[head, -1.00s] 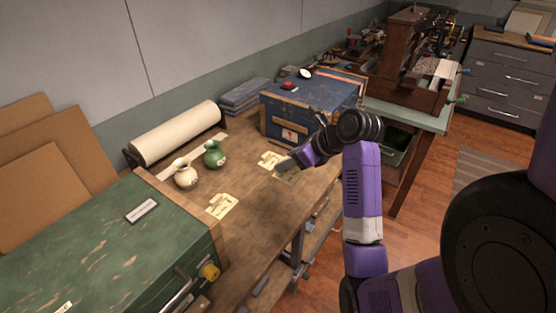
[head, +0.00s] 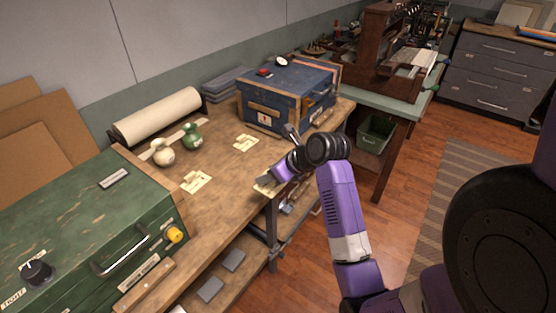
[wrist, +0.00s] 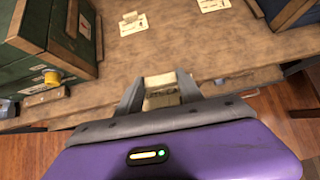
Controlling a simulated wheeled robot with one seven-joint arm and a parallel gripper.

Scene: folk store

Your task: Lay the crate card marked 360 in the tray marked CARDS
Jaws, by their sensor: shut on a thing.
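My gripper (head: 268,182) is at the front edge of the wooden bench, low over its top. It is shut on a pale crate card, which shows between the fingers in the wrist view (wrist: 158,82) and as a pale strip in the head view (head: 264,188). Its number cannot be read. Two more pale cards lie flat on the bench, one nearer the green case (head: 196,182) and one nearer the blue chest (head: 246,142). Their markings are too small to read. I cannot make out a tray marked CARDS in these views.
The green case (head: 90,210) fills the bench's left end; the blue chest (head: 285,100) stands at its right end. Two small vases (head: 163,153) (head: 191,136) and a paper roll (head: 157,116) are at the back. A green bin (head: 376,134) sits beneath the far table.

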